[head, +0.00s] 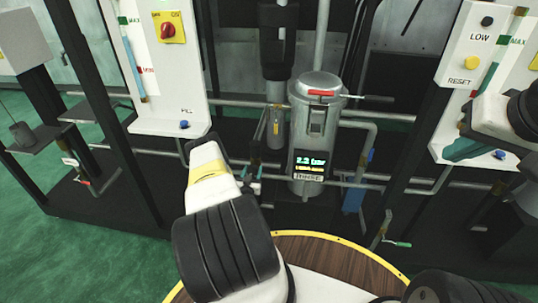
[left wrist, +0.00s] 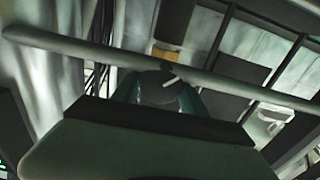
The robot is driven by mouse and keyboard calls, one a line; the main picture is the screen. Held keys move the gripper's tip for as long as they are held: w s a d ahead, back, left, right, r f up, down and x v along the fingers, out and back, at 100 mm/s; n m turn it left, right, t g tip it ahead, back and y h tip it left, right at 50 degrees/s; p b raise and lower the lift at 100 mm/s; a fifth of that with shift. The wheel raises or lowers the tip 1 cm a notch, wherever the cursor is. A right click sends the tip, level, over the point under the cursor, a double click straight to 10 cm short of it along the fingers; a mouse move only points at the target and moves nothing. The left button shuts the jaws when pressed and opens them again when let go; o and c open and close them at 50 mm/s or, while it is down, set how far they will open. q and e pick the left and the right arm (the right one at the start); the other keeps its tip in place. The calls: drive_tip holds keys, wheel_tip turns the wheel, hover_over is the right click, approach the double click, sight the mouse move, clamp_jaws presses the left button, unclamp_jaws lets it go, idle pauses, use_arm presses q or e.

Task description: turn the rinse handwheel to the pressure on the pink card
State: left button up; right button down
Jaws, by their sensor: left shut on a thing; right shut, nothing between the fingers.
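My left gripper (head: 252,172) is at the pipework left of the grey rinse canister (head: 318,130). In the left wrist view its teal fingers (left wrist: 158,98) are shut on a round grey part with a white mark, which looks like the rinse handwheel (left wrist: 157,88). In the head view the handwheel is mostly hidden by the gripper. The lit display (head: 310,162) on the canister reads about 2.3 bar, above a RINSE label (head: 308,177). No pink card can be made out. My right gripper (head: 464,149) is shut and empty, in front of the right white panel.
A left white panel (head: 160,70) carries a red knob on yellow (head: 168,28). The right white panel (head: 482,45) has LOW and RESET labels. Horizontal pipes run across the rack. A round wooden top with a yellow rim (head: 335,255) is below.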

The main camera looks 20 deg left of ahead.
use_arm(q)
drive_tip(key=n, duration=0.3)
drive_tip(key=shift+a+n, duration=0.1)
drive_tip(key=shift+n, duration=0.3)
drive_tip(key=shift+f+n, duration=0.1)
drive_tip(key=shift+n, duration=1.7)
drive_tip(key=o, duration=1.4)
drive_tip(key=shift+s, duration=0.15)
drive_tip(key=v, duration=0.7)
drive_tip(key=shift+s, duration=0.3)
